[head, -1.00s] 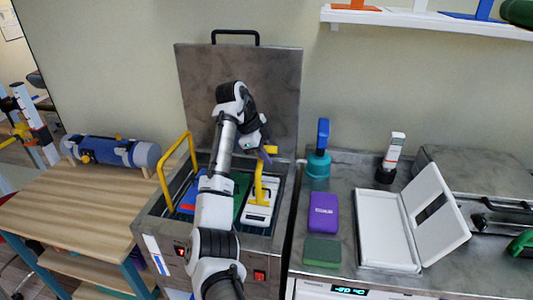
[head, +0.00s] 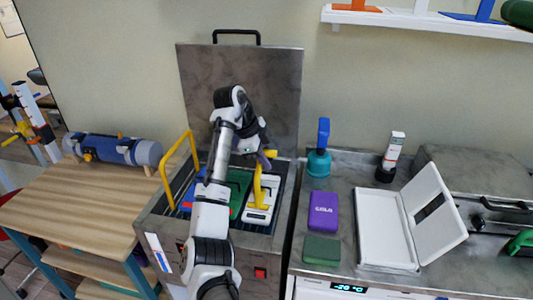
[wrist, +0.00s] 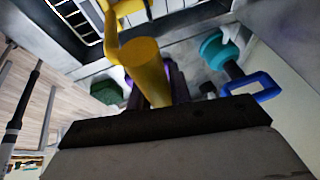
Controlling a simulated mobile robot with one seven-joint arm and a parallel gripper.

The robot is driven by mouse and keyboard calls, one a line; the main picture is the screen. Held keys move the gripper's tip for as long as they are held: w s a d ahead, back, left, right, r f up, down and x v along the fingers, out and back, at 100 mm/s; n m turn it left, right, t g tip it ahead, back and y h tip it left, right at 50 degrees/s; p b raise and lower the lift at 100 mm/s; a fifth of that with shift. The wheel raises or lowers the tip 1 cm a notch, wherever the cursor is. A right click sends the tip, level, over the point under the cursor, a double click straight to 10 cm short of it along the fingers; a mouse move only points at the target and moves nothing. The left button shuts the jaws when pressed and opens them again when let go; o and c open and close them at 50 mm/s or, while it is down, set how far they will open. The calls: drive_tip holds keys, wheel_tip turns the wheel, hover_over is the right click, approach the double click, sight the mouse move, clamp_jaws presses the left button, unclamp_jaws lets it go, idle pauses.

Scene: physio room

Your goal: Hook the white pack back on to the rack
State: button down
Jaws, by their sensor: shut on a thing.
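The white pack (head: 258,205) sits at the right end of the open steel tank, with a yellow handle (head: 257,180) rising from it. My gripper (head: 267,156) is shut on the top of this handle, above the tank. In the wrist view the yellow handle (wrist: 148,65) runs into the jaws, and part of the white pack (wrist: 170,8) shows at the top edge. The wire rack (wrist: 75,18) shows inside the tank in the wrist view. I cannot tell whether the pack hangs on the rack or is just clear of it.
A green pack (head: 238,190) is left of the white one, and a yellow loop (head: 178,158) stands at the tank's left. The raised lid (head: 270,85) is behind. The counter to the right holds a purple block (head: 323,210), a green block (head: 321,250) and an open white case (head: 385,235).

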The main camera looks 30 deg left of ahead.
drive_tip(key=shift+s+d+p, duration=0.25)
drive_tip(key=shift+s+p, duration=0.05)
drive_tip(key=shift+s, duration=0.55)
drive_tip(key=shift+s+d+p, duration=0.2)
drive_tip(key=shift+s+p, duration=0.1)
drive_tip(key=shift+s, duration=0.6)
drive_tip(key=shift+s+d+p, duration=0.25)
drive_tip(key=shift+s+p, duration=0.05)
drive_tip(key=shift+s, duration=0.55)
wheel_tip(320, 180, up, 11)
drive_tip(key=shift+w+d, duration=0.1)
idle(0.5)
